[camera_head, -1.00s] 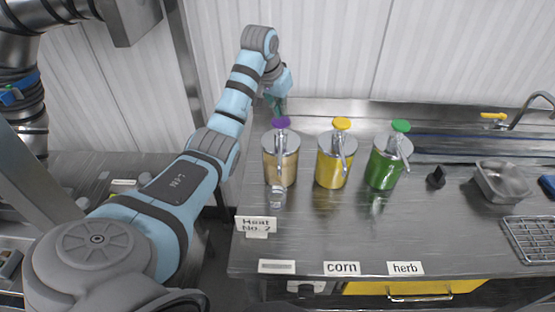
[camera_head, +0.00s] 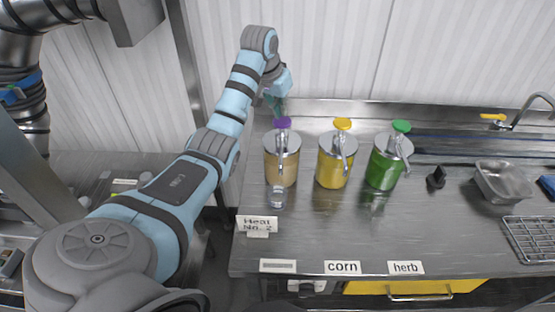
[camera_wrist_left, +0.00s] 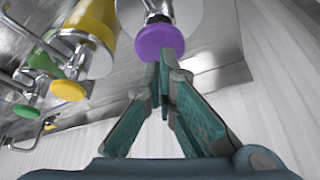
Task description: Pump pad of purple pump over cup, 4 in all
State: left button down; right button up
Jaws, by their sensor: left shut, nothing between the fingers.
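The purple pump (camera_head: 281,168) is a tan-filled container with a metal lid, a spout and a purple pad (camera_head: 283,123) on top. It stands leftmost in the row on the steel counter. A small clear cup (camera_head: 277,199) stands in front of it, below its spout. My left gripper (camera_head: 276,107) is just behind and above the purple pad in the head view. In the left wrist view, the closed, empty fingertips (camera_wrist_left: 165,75) overlap the lower edge of the pad (camera_wrist_left: 158,42); I cannot tell whether they touch it. My right gripper is not in view.
A yellow pump (camera_head: 333,168) and a green pump (camera_head: 385,170) stand close to the right. Further right are a small black object (camera_head: 436,178), a metal pan (camera_head: 503,183) and a wire rack (camera_head: 530,239). The counter front is clear apart from labels and a sign (camera_head: 258,224).

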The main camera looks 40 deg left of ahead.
aim_at(282, 121)
pick_arm(q)
jog(key=shift+f, duration=0.1)
jog(key=shift+f, duration=1.8)
notch_tip(282, 121, up, 2)
jog(key=shift+r+p, duration=0.1)
jog(key=shift+p, duration=0.5)
jog(key=shift+r, duration=0.7)
jog(key=shift+w, duration=0.1)
jog(key=shift+f, duration=0.1)
